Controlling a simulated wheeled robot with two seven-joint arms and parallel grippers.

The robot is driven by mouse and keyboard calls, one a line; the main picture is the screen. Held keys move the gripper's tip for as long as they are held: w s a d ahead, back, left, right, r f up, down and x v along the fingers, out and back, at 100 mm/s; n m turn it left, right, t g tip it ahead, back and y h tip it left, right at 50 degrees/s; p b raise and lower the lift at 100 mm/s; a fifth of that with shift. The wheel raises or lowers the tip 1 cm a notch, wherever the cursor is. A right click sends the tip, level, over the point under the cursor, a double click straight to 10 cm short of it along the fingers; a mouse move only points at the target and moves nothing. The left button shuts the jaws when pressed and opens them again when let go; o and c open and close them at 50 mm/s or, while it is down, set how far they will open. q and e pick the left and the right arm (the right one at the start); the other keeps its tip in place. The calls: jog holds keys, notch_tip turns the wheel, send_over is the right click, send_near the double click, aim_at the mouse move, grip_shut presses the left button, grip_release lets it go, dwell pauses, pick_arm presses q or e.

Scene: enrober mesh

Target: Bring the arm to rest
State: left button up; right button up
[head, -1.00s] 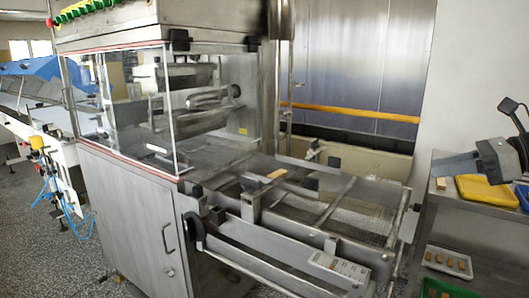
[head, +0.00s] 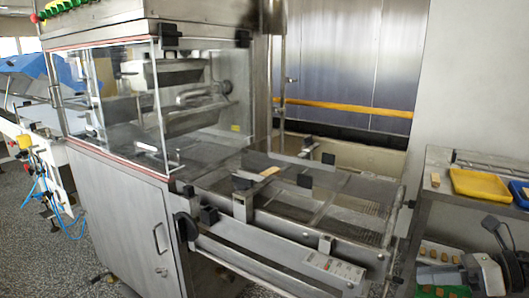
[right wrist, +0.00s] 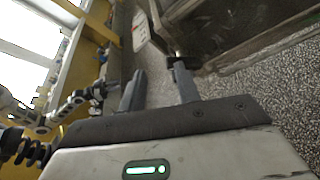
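My right gripper (head: 500,232) is low at the right edge of the head view, in front of the side table. In the right wrist view its two fingers (right wrist: 158,88) stand apart with nothing between them, over the speckled floor. It is open and empty. A small tan bar (head: 270,171) lies on the mesh belt (head: 345,212) of the enrober, well away from the right gripper.
The steel enrober (head: 120,205) fills the middle. The side table (head: 424,205) at right bears a yellow tray (head: 480,184), part of a blue tray (head: 521,192) and a tan bar (head: 435,180).

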jog(key=w+d+r+m+t+h, duration=0.7)
jog(key=w+d+r+m+t, duration=0.55)
jog(key=m, duration=0.75)
jog(key=s+d+f+m+g+h, duration=0.35)
jog(key=d+f+m+h, duration=0.65)
jog(key=m, duration=0.8)
jog(key=s+a+f+g+y, duration=0.15)
jog(key=s+a+f, duration=0.25)
jog(key=a+f, duration=0.6)
jog(key=s+a+f+g+y, duration=0.1)
jog(key=s+a+f+y, duration=0.3)
jog(key=a+f, duration=0.6)
pick_arm(q)
jog(key=b, duration=0.1)
jog(key=f+b, duration=0.1)
jog(key=b, duration=0.1)
jog(key=shift+w+d, duration=0.25)
jog(key=shift+w, duration=0.1)
pick_arm(e)
jog(key=s+a+f+m+g+y, duration=0.1)
jog(key=s+a+f, duration=0.1)
jog(key=s+a, duration=0.7)
jog(key=s+a+f+m+g+y, duration=0.1)
jog(key=s+a+f+m+y, duration=0.1)
jog(key=s+a, duration=0.6)
jog(key=a, duration=0.4)
jog(key=shift+s+a+f, duration=0.2)
jog(key=shift+s+a, duration=0.15)
jog(key=shift+a, duration=0.05)
